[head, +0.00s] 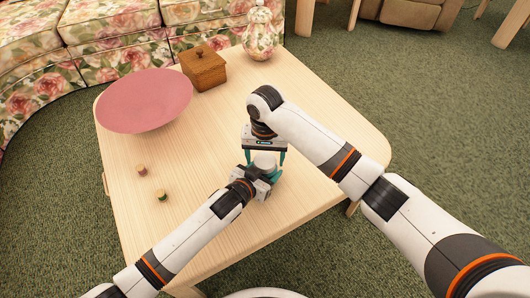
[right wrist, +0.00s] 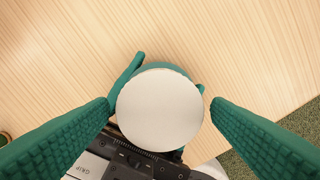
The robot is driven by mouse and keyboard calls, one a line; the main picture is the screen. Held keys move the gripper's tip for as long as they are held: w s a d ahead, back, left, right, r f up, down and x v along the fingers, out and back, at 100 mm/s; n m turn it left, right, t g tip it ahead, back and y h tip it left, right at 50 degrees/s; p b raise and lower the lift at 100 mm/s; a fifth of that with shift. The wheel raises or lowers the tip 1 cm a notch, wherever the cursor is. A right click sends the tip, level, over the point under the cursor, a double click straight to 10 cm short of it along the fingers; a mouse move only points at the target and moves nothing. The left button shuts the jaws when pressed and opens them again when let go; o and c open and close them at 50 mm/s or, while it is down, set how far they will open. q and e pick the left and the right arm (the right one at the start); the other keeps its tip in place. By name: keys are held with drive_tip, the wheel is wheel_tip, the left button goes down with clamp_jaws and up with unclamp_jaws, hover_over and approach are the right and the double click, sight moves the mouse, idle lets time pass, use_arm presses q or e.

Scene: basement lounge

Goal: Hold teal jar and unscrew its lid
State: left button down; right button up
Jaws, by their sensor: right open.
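The teal jar (right wrist: 152,66) stands upright below my right gripper, mostly hidden under its round pale lid (right wrist: 160,108). The lid also shows in the head view (head: 264,160). My left gripper (head: 262,174) is low at the jar, with its teal fingers on either side of the body; it looks closed around it, though the contact is partly hidden. My right gripper (right wrist: 160,112) points straight down over the jar. It is open, with one finger on each side of the lid and a gap on both sides.
A floral sofa (head: 110,40) stands behind. The table's right side is clear.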

drive_tip(key=c, duration=1)
drive_tip(key=shift+n, duration=1.6)
drive_tip(key=o, duration=1.1)
drive_tip(key=shift+r, duration=2.35)
drive_tip(key=shift+c, duration=0.5)
wheel_tip(320, 180, up, 3)
drive_tip(key=shift+a+f+m, duration=0.15)
drive_tip(key=shift+f+m, duration=0.05)
drive_tip(key=shift+m, duration=1)
drive_tip(key=shift+r+m, duration=0.2)
drive_tip(key=shift+m, duration=0.1)
drive_tip(key=shift+f, duration=3.85)
